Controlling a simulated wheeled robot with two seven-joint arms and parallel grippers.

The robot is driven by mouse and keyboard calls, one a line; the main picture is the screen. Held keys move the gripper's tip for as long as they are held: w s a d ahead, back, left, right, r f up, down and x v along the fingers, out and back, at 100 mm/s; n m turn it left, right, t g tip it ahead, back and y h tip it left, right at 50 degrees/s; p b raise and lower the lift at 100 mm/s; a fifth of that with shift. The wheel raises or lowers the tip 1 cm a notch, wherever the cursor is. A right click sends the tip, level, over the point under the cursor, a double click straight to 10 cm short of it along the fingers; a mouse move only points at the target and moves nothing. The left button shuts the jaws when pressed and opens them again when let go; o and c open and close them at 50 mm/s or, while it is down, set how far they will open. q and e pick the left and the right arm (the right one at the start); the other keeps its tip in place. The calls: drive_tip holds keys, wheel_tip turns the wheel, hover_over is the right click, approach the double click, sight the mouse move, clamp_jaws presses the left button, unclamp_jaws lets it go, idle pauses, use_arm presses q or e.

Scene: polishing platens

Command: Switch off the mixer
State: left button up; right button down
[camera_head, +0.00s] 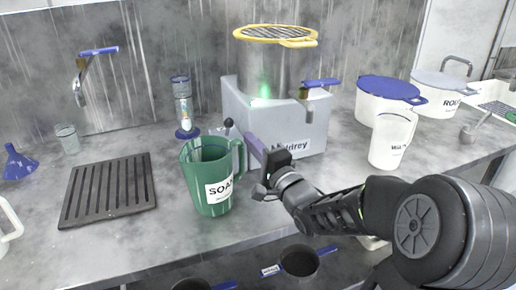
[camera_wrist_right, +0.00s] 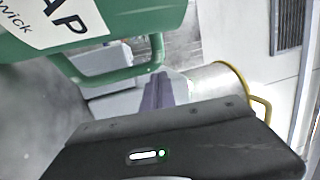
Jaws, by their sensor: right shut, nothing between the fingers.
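The mixer appears to be the grey box (camera_head: 240,112) with a partly hidden label and a metal drum (camera_head: 262,75) under a yellow mesh lid (camera_head: 275,34). A green glow (camera_head: 265,91) shows on the drum. A small lever with a black ball knob (camera_head: 228,123) stands at the box's left side. My right gripper (camera_head: 251,141) is shut and empty, its purple fingers in front of the box and right of the knob. My left gripper is out of view.
A green soap jug (camera_head: 207,177) stands close left of my right gripper; it fills the upper left of the wrist view (camera_wrist_right: 130,22). A white jug (camera_head: 392,140) and blue-lidded tub (camera_head: 388,90) stand right. A black drain grid (camera_head: 108,188) lies left.

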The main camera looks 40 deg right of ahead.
sight(228, 127)
drive_tip(key=x, duration=0.5)
drive_tip(key=shift+w, duration=0.2)
drive_tip(key=shift+r+p, duration=0.1)
drive_tip(key=shift+p, duration=0.2)
